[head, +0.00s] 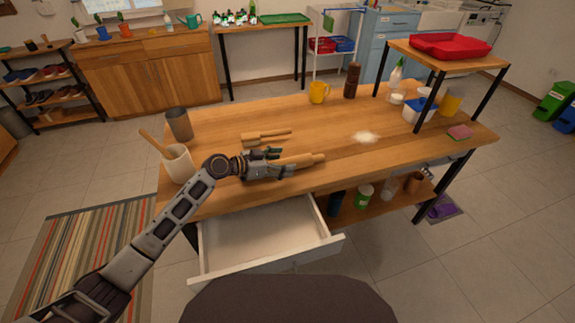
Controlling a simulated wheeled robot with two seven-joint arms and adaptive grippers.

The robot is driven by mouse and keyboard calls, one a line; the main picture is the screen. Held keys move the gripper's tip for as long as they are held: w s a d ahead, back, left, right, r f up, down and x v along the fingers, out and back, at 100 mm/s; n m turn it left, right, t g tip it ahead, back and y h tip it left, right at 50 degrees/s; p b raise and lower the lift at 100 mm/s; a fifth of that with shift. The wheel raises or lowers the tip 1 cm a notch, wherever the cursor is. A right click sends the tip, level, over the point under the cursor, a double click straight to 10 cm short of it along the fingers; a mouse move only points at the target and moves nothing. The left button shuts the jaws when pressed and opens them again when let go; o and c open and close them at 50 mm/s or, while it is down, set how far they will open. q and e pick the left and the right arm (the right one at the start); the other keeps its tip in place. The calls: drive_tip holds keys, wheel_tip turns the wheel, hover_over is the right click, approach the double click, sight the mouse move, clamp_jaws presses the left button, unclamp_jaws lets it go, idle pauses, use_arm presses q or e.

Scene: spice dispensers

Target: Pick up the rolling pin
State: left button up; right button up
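The rolling pin (303,160) lies on the wooden table (340,175) near its front edge. Its right end shows, and its left part is hidden by my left gripper (277,163). That gripper is low over the table at the pin's left part, its fingers pointing right along the pin. I cannot tell whether the fingers are closed on the pin or only beside it. My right gripper is not in view.
Another wooden utensil (266,135) lies just behind the gripper. A utensil crock (178,164) and dark canister (179,124) stand at the left. White powder (365,137) lies right of centre. An open drawer (262,240) juts out in front. A raised shelf (447,58) stands at right.

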sight(282, 161)
use_arm(q)
drive_tip(key=c, duration=1.2)
drive_tip(key=shift+c, duration=0.9)
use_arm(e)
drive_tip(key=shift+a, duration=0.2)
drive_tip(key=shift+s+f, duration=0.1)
use_arm(q)
drive_tip(key=shift+r, duration=0.55)
wheel_tip(282, 161, up, 8)
drive_tip(key=shift+f+p, duration=0.1)
drive_tip(key=shift+p, duration=0.4)
drive_tip(key=shift+r, duration=0.55)
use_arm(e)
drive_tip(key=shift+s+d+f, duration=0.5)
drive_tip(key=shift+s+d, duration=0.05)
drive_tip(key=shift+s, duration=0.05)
